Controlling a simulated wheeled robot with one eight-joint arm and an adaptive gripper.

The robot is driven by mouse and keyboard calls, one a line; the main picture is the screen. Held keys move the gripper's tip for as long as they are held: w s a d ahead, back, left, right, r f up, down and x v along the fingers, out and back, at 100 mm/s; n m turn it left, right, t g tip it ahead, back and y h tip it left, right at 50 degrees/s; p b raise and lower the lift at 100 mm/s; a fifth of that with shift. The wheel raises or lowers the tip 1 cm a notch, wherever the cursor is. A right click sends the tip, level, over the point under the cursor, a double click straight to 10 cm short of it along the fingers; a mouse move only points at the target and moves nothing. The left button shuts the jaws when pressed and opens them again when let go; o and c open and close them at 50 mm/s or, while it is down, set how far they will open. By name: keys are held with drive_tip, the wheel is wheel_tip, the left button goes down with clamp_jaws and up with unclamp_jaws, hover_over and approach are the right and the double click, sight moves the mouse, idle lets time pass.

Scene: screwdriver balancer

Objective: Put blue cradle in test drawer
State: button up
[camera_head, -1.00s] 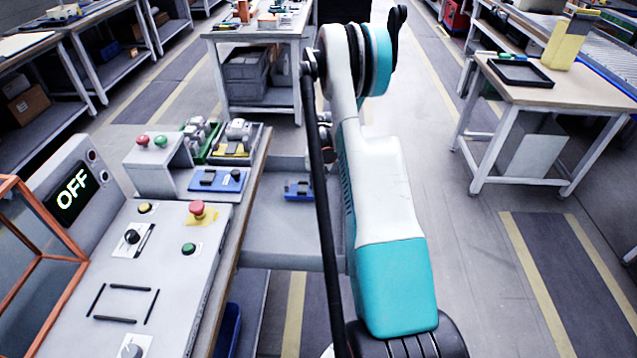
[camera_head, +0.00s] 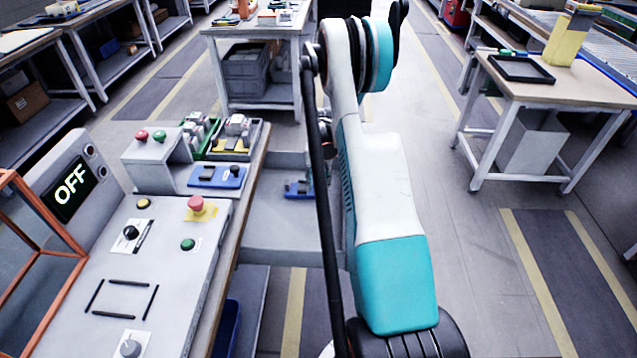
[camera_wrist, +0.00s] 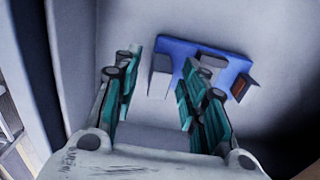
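A blue cradle (camera_head: 291,194) lies on the floor of the open grey drawer (camera_head: 285,245), partly hidden behind my arm in the head view. In the wrist view the blue cradle (camera_wrist: 234,66) lies flat beyond my fingertips, with grey and dark upright parts on it. My gripper (camera_wrist: 160,72) has its two teal-padded fingers spread apart with a clear gap. The right finger overlaps part of the cradle in the picture; I cannot tell whether it touches. In the head view my gripper is mostly hidden behind my arm.
The control panel (camera_head: 160,270) with an OFF display (camera_head: 74,191) stands at left. The drawer walls flank my gripper.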

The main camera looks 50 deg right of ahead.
wheel_tip(320, 180, up, 11)
idle(0.4)
drive_tip(key=shift+r, duration=0.1)
